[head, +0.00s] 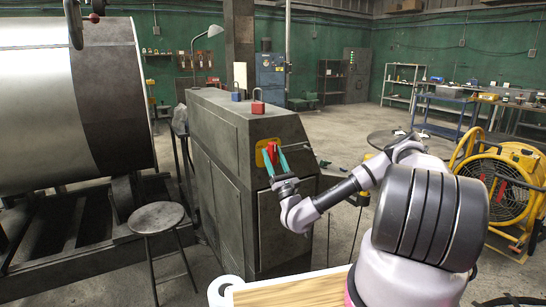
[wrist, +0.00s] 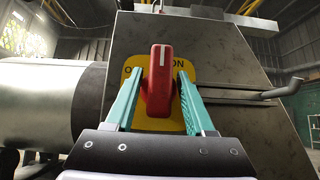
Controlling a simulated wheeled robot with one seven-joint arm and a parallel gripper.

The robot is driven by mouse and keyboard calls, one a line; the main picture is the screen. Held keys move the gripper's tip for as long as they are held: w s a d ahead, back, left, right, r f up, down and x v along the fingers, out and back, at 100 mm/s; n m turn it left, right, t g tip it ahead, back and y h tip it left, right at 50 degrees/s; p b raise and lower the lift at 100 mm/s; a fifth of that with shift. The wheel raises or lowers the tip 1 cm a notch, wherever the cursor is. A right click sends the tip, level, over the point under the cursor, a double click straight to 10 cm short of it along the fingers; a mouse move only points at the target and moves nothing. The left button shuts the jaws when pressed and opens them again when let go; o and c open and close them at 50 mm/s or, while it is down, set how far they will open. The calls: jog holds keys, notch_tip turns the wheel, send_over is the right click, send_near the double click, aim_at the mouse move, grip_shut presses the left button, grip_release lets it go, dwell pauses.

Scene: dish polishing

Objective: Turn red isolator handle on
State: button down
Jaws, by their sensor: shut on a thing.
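The red isolator handle (wrist: 160,80) stands upright on a yellow plate (wrist: 184,70) on the sloped face of a grey metal cabinet. Part of the plate's lettering shows, with "ON" to the right of the handle and an "O" to its left. In the head view the handle (head: 272,150) is small and partly covered by my fingers. My gripper (wrist: 158,100) has teal fingers, one on each side of the handle's lower part, and is shut on it. In the head view my gripper (head: 276,160) reaches the cabinet's face from the front right.
The grey cabinet (head: 222,150) carries a red padlock (head: 257,105) and a blue padlock (head: 237,97) on top. A metal lever (wrist: 275,92) sticks out right of the plate. A stool (head: 158,217) and a large drum (head: 70,100) stand left. A yellow fan (head: 500,185) stands right.

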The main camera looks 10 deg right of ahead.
jog(key=c, duration=0.6)
grip_release()
jog(key=v, duration=1.1)
jog(key=s+a+r+n+g+y, duration=0.35)
jog(key=s+r+n+g, duration=0.35)
jog(key=n+g, duration=0.8)
jog(key=s+a+r+n+g+y, duration=0.4)
jog(key=s+n+g, duration=0.4)
jog(key=n+g, duration=0.7)
jog(key=s+d+r+t+h, duration=0.3)
jog(key=r+h, duration=0.1)
jog(key=r, duration=0.3)
jog(key=s+d+r+m+t+h, duration=0.1)
jog(key=d+r+t+h, duration=0.3)
jog(key=r, duration=0.4)
jog(key=s+d+r+t+h, duration=0.4)
jog(key=r+h, duration=0.1)
jog(key=r, duration=0.2)
jog(key=shift+s+r, duration=0.2)
jog(key=shift+s, duration=0.1)
